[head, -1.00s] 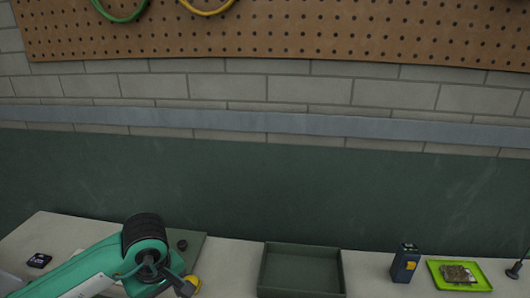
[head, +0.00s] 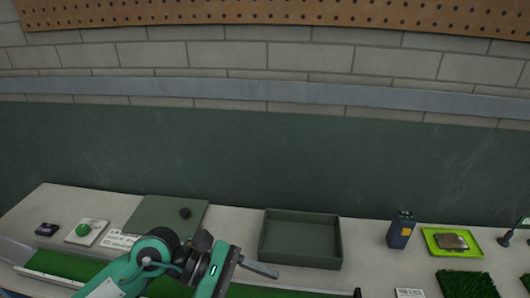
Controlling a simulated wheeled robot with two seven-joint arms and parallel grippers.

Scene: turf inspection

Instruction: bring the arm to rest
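My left arm comes in from the lower left, over the front part of the bench. Its gripper (head: 250,268) points to the right, in front of the dark green tray and a little to its left. One grey finger shows from the side; whether the fingers are apart or closed cannot be made out. I see nothing held in it. My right gripper is not in view.
The bench (head: 368,262) carries an empty dark green tray (head: 300,262), a dark blue device (head: 401,230), a lime tray (head: 430,238) with a small block, and a turf piece (head: 467,285).

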